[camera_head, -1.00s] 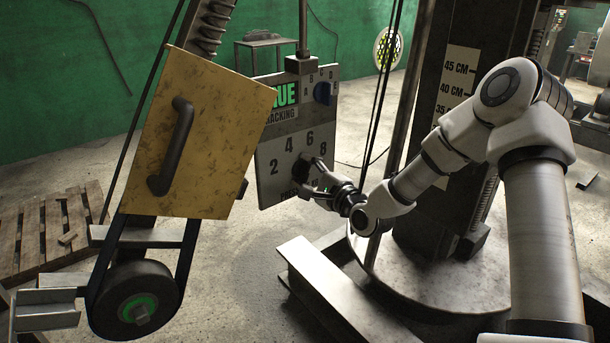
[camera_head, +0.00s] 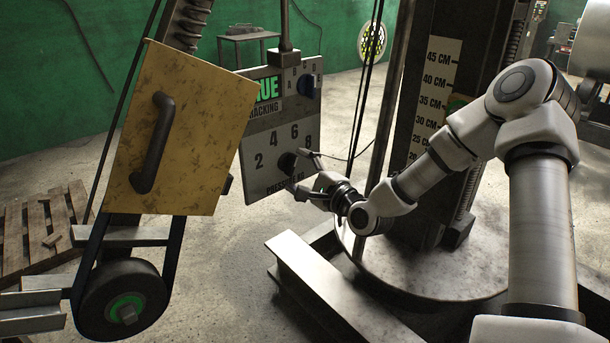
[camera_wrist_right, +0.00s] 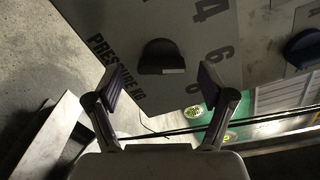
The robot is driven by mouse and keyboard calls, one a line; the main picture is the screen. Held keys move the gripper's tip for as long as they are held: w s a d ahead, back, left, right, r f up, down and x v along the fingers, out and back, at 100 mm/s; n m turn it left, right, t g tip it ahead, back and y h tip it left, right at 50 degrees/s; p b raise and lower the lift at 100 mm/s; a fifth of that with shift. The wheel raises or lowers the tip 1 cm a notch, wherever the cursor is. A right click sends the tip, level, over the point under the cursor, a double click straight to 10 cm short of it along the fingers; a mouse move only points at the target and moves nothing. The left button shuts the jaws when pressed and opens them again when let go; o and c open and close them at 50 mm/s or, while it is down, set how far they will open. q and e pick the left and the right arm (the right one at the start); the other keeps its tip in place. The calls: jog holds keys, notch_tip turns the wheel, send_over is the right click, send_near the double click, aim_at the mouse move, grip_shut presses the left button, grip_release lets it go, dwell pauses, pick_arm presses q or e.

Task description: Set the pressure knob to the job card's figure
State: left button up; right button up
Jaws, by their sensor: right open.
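The grey control panel (camera_head: 258,183) carries a dark pressure knob (camera_head: 287,161) with figures 2, 4, 6 and 8 around it. "PRESSURE" lettering runs below the knob, partly covered by my gripper. My right gripper (camera_head: 302,174) is open just in front of the knob, to its right. In the right wrist view the dark knob (camera_wrist_right: 162,56) lies ahead, between and beyond the spread fingertips (camera_wrist_right: 161,82), with a gap on both sides. I cannot tell which figure the knob points to. I cannot make out a job card. My left gripper is not in view.
A yellow cover (camera_head: 180,130) with a dark handle stands left of the panel, above a belt wheel (camera_head: 122,300). A blue knob (camera_head: 306,85) sits higher on the panel. A column with a centimetre scale (camera_head: 436,90) stands behind my right arm. A steel beam (camera_head: 325,280) lies below.

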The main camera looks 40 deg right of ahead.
jog(key=s, duration=0.4)
jog(key=shift+s+d, duration=0.2)
